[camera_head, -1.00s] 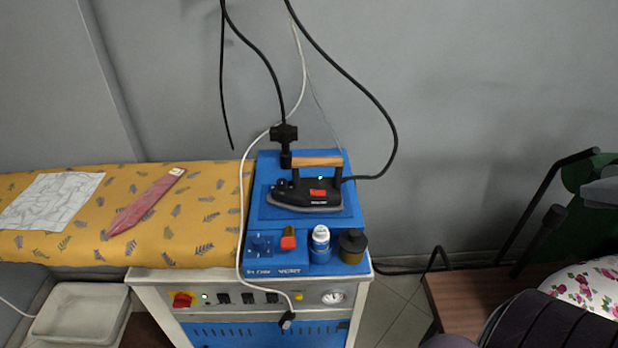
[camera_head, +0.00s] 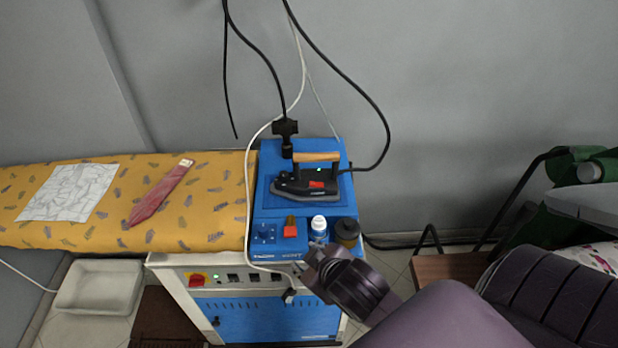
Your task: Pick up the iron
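The iron (camera_head: 305,190) has a black body and a light wooden handle (camera_head: 316,157) along its top. It rests on the blue top of the steam station (camera_head: 262,195), at the centre of the view. A black hose and cable rise from it. My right gripper (camera_head: 312,258) is in front of the station's front edge, below and nearer than the iron, and apart from it. Its fingers are small and dark here, and I cannot tell whether they are open or shut. My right arm comes in from the lower right. My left gripper is not in view.
A white-capped bottle (camera_head: 318,226) and a dark jar (camera_head: 346,231) stand at the station's front right. The yellow ironing board (camera_head: 110,232) carries a white patterned cloth (camera_head: 68,191) and a red tie (camera_head: 158,195). A white bin (camera_head: 98,285) is at lower left. Hanging cables cross above the iron.

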